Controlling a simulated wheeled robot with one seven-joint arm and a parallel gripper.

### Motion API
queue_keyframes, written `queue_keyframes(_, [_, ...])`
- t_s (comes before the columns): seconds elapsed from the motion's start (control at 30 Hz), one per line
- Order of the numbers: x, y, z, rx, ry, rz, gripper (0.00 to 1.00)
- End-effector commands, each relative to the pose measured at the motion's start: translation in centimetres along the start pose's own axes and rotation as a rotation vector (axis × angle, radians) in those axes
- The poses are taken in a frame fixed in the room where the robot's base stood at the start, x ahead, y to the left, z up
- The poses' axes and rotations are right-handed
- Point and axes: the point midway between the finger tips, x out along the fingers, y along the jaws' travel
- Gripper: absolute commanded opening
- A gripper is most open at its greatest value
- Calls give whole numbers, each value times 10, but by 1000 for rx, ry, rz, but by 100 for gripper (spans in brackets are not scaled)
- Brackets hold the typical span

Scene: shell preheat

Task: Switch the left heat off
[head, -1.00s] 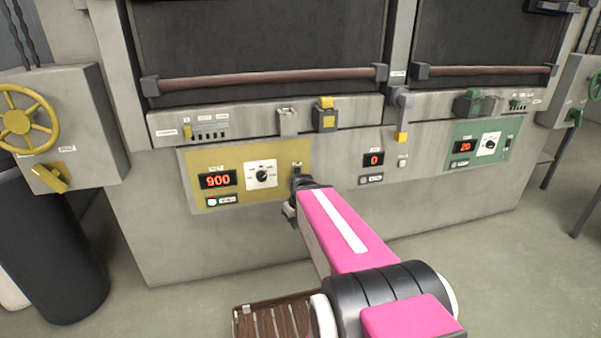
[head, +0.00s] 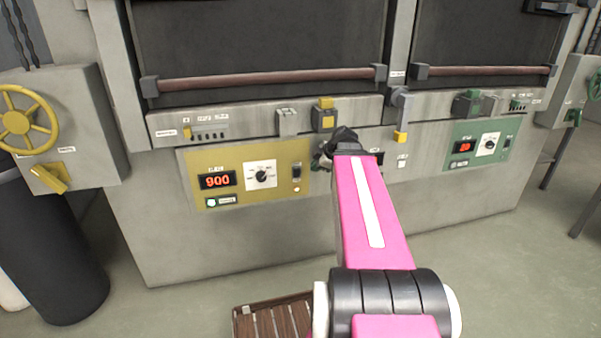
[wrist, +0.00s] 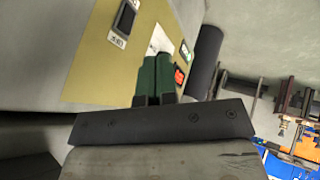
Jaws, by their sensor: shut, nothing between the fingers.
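The yellow left heat panel (head: 215,160) has a red display (head: 217,181) reading 900, a black dial (head: 262,176) on a white plate and a dark switch (head: 297,171) at its right end. A small pale orange lamp (head: 297,189) shows below the switch. I cannot tell the switch's position. The wrist view shows the yellow panel (wrist: 92,60) turned sideways, with the switch (wrist: 125,18) at the top. My gripper (head: 322,162) is by the panel's right edge, apart from the switch. Its green fingers (wrist: 157,76) are shut and empty.
A green panel (head: 482,128) with a red display sits at the right. A grey lever with a yellow tip (head: 401,137) hangs above and right of my gripper. A yellow handwheel (head: 22,125) is at the far left. A slatted wooden thing (head: 275,318) lies on the floor.

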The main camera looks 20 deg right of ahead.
Motion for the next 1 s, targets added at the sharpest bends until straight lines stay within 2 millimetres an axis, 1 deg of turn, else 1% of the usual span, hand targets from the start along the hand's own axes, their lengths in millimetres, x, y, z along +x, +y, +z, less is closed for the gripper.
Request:
queue_keyframes(0.03, [-3, 3, 0, -18, 4, 8, 0])
queue_keyframes(0.17, [-6, 6, 0, -43, 9, 15, 0])
queue_keyframes(0.47, [-6, 5, 0, -44, 9, 15, 0])
queue_keyframes(0.57, [-2, 6, 0, -43, 9, 14, 0])
queue_keyframes(0.67, [7, 6, 1, -43, 9, 14, 0])
queue_keyframes(0.77, [21, 6, 0, -43, 10, 12, 0])
queue_keyframes(1.0, [64, 7, 0, -43, 10, 11, 0])
